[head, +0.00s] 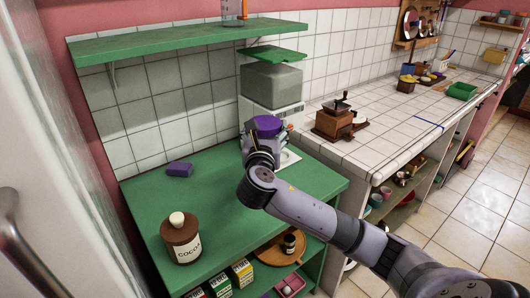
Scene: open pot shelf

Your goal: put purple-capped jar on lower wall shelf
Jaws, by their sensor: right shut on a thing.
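The jar's purple cap (267,124) shows just beyond my right gripper (264,140), in front of the white appliance. My right gripper is shut on the jar; its body and the fingertips are mostly hidden by the gripper and wrist, so I cannot tell whether it touches the counter. A green wall shelf (170,43) runs along the tiled wall at upper left, higher than the jar. No other wall shelf shows above it in this view. My left gripper is not in view.
A bottle (232,12) stands at the shelf's right part; its left part is bare. On the green counter (225,210) are a brown cocoa jar (182,240) and a purple block (179,169). The appliance (271,85) with a green lid stands close behind my gripper. A coffee grinder (335,121) stands right.

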